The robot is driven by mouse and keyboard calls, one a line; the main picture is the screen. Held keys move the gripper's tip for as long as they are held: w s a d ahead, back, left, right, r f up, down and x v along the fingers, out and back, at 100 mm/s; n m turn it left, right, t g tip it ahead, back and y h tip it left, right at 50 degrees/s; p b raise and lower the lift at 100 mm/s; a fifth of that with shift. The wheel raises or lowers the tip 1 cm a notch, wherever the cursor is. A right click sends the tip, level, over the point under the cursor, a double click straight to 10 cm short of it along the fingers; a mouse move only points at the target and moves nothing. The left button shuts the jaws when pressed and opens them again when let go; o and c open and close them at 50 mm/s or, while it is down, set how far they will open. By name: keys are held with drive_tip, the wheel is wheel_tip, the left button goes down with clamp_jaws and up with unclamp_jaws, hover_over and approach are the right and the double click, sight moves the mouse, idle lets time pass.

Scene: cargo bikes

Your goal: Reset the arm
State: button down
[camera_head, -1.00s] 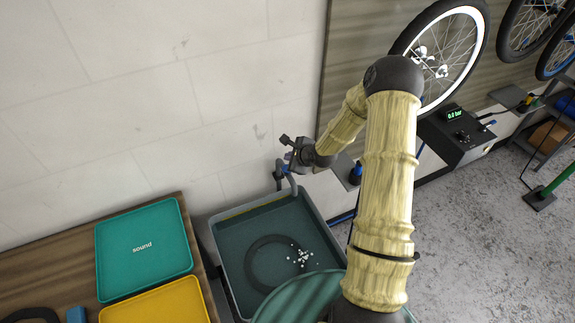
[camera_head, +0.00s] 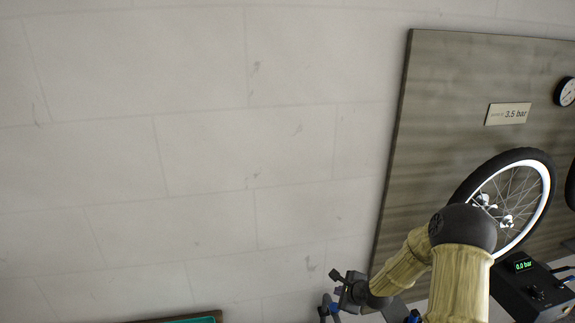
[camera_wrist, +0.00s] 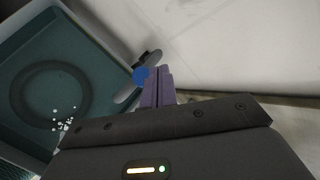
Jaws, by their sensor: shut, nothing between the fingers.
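My arm, with pale yellow links and dark joints, reaches up from the bottom right of the head view. My gripper (camera_head: 338,290) is small and low in that view, in front of the pale wall. In the wrist view my gripper (camera_wrist: 158,86) shows purple fingers side by side, shut and empty. A blue round part with a grey bar (camera_wrist: 141,76) shows just beyond the fingertips; I cannot tell whether they touch it.
A teal basin (camera_wrist: 110,52) holds a dark ring (camera_wrist: 20,95) and white bits. A wooden board (camera_head: 440,110) carries a white-rimmed wheel (camera_head: 545,195) and a "3.5 bar" sign (camera_head: 508,114). A black box (camera_head: 535,290) reads 0.0 bar. The wall (camera_head: 200,150) is bare at left.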

drive_tip(key=s+a+r+n+g+h, duration=0.1)
drive_tip(key=s+r+n, duration=0.4)
drive_tip(key=s+n, duration=0.2)
drive_tip(key=s+a+r+n+g+h+b, duration=0.1)
drive_tip(key=s+r+n, duration=0.4)
drive_tip(key=s, duration=0.5)
drive_tip(key=s+a+r+n+g+h+b, duration=0.1)
drive_tip(key=s+r+n+g, duration=0.2)
drive_tip(key=s+n, duration=0.6)
drive_tip(key=shift+v, duration=0.95)
drive_tip(key=shift+w+a, duration=0.1)
drive_tip(key=shift+a, duration=0.05)
drive_tip(key=shift+r, duration=0.1)
